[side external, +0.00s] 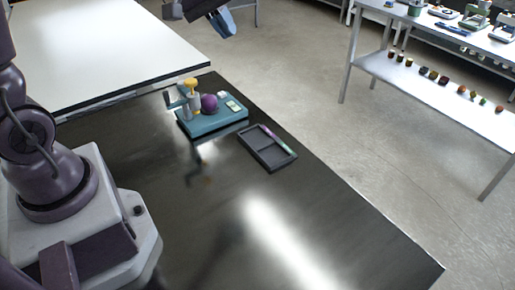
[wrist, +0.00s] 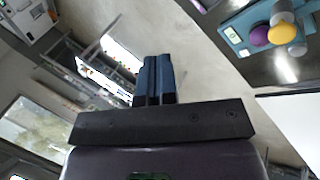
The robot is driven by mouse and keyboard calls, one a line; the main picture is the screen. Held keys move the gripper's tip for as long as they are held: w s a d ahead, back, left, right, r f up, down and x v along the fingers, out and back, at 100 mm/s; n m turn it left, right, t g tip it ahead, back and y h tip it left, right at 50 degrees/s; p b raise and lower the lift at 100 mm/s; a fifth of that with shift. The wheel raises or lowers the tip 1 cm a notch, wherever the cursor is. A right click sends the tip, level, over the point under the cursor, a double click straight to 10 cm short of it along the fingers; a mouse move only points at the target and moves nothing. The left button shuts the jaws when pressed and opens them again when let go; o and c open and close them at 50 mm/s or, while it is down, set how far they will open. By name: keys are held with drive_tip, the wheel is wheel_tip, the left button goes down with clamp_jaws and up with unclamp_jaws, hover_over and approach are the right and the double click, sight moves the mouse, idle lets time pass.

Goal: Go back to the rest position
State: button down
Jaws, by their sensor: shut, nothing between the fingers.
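My gripper (wrist: 154,80) shows in the wrist view with its two dark blue fingers pressed together and nothing between them. In the side view, the gripper (side external: 222,22) is at the top edge, raised well above the table and partly cut off by the frame. It is apart from everything on the table. My arm's base stands at the left, and the arm between it and the gripper is mostly out of the picture.
A teal device (side external: 214,118) with a purple ball and yellow knob stands on the black table (side external: 200,220); it also shows in the wrist view (wrist: 232,37). A dark tray (side external: 262,158) holding a pen-like item is beside it. A white table (side external: 100,50) adjoins. The front table area is clear.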

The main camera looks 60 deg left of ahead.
drive_tip(key=s+d+r+m+y, duration=0.1)
drive_tip(key=s+d+m, duration=0.2)
drive_tip(key=s, duration=0.5)
drive_tip(key=s+d+r+m+y, duration=0.2)
drive_tip(key=s+m, duration=0.4)
drive_tip(key=s, duration=0.3)
drive_tip(key=shift+s+d+t, duration=0.2)
drive_tip(key=shift+d+t, duration=0.2)
drive_tip(key=shift+d, duration=0.45)
drive_tip(key=shift+r, duration=0.1)
